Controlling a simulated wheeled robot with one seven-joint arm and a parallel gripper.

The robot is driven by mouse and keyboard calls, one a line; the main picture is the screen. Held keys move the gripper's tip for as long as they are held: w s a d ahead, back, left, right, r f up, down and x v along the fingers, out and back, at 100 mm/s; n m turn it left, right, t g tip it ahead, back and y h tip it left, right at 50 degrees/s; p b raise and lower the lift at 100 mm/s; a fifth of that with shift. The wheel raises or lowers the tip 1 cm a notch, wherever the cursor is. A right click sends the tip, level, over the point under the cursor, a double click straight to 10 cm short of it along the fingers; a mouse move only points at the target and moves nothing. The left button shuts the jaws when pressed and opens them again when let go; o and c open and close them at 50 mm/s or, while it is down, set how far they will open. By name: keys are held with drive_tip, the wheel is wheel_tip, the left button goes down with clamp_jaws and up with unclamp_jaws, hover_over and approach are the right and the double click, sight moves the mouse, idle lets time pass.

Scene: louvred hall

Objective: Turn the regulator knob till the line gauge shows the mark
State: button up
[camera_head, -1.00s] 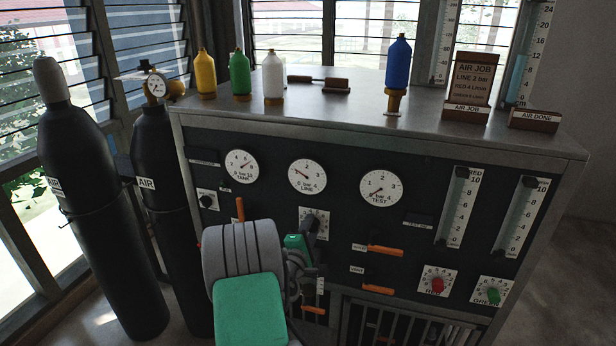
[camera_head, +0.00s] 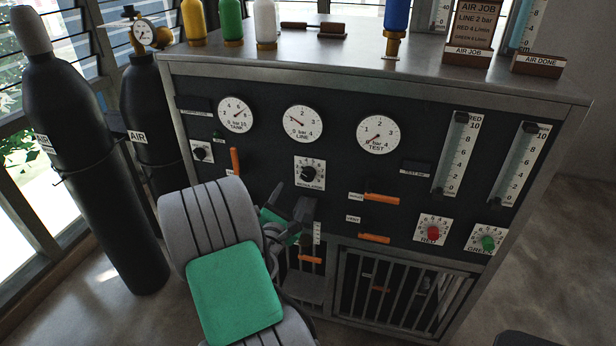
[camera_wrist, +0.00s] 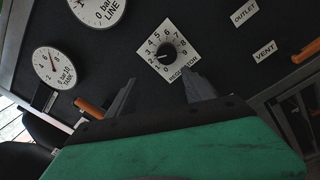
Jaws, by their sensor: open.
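The regulator knob (camera_head: 309,173) is a black knob on a white numbered plate on the dark panel. In the wrist view the knob (camera_wrist: 167,52) shows in full, its pale pointer line toward the low numbers at left. The line gauge (camera_head: 303,123) sits above it; its needle points to the upper left, near 1. Its lower part shows in the wrist view (camera_wrist: 97,8). My gripper (camera_head: 297,217) is open and empty, below the knob in the picture. In the wrist view its two fingertips (camera_wrist: 160,90) are apart, with the knob beyond them, not between them.
The job card (camera_head: 474,20) reads line 2 bar. Tank gauge (camera_head: 236,113) and test gauge (camera_head: 378,133) flank the line gauge. Orange levers (camera_head: 381,198) stick out right of the knob, another (camera_head: 235,161) at left. Dark cylinders (camera_head: 95,170) stand at left.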

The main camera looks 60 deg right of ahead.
sight(307, 177)
drive_tip(key=d+n, duration=0.2)
drive_tip(key=d, duration=0.1)
drive_tip(key=d+n+p, duration=0.1)
drive_tip(key=d+n, duration=0.1)
drive_tip(key=d, duration=0.1)
drive_tip(key=d+n+g+p, duration=0.1)
drive_tip(key=d, duration=0.2)
drive_tip(key=shift+s+d+r+n, duration=0.1)
drive_tip(key=shift+s+r+n, duration=0.1)
drive_tip(key=shift+n, duration=0.2)
drive_tip(key=shift+d+r+p, duration=0.1)
drive_tip(key=shift+d+p, duration=0.05)
drive_tip(key=shift+p, duration=0.35)
drive_tip(key=shift+w+d, duration=0.1)
drive_tip(key=shift+d, duration=0.1)
clamp_jaws()
